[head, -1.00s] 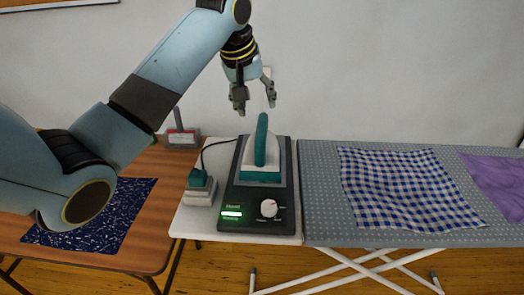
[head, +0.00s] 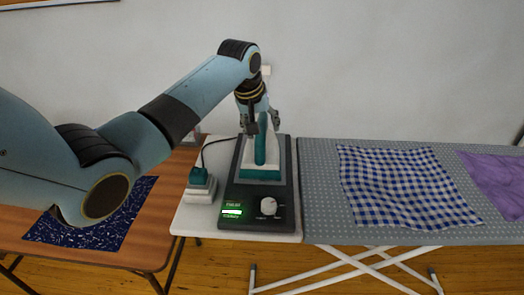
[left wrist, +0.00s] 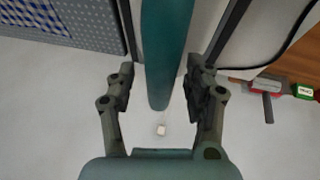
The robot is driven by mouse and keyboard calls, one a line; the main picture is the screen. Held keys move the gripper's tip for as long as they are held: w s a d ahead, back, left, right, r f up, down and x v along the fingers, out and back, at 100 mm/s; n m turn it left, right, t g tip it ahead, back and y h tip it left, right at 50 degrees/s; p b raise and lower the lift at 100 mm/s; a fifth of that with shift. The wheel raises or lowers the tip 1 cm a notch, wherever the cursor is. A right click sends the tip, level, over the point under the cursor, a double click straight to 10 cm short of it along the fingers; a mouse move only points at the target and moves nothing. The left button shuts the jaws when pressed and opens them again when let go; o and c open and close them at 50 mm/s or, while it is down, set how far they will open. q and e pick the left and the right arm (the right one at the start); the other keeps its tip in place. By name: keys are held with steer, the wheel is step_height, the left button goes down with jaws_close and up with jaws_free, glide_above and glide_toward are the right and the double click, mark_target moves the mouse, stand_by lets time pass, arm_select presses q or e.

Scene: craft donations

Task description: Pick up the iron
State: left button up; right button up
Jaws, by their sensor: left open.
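The iron stands on a dark base unit with a dial and a lit green display (head: 262,209). Its teal handle (head: 260,150) points up and its white and teal body (head: 261,174) rests on the base. My left gripper (head: 262,125) is open around the upper handle, with one finger on each side. In the left wrist view the teal handle (left wrist: 163,60) runs between the two open fingers (left wrist: 160,90), with gaps visible at both sides. The fingers partly hide the handle top in the head view. My right gripper is not in view.
A grey dotted ironing board (head: 320,200) on the right carries a blue checked cloth (head: 400,188) and a purple cloth (head: 500,182). A teal and white block (head: 200,188) with a cord sits left of the base. A wooden table (head: 150,250) with a dark blue speckled cloth (head: 90,232) is at left.

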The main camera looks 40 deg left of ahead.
arm_select(q)
jaws_close()
steer(key=shift+w+r, duration=0.1)
steer(key=shift+r, duration=0.05)
stand_by(0.4)
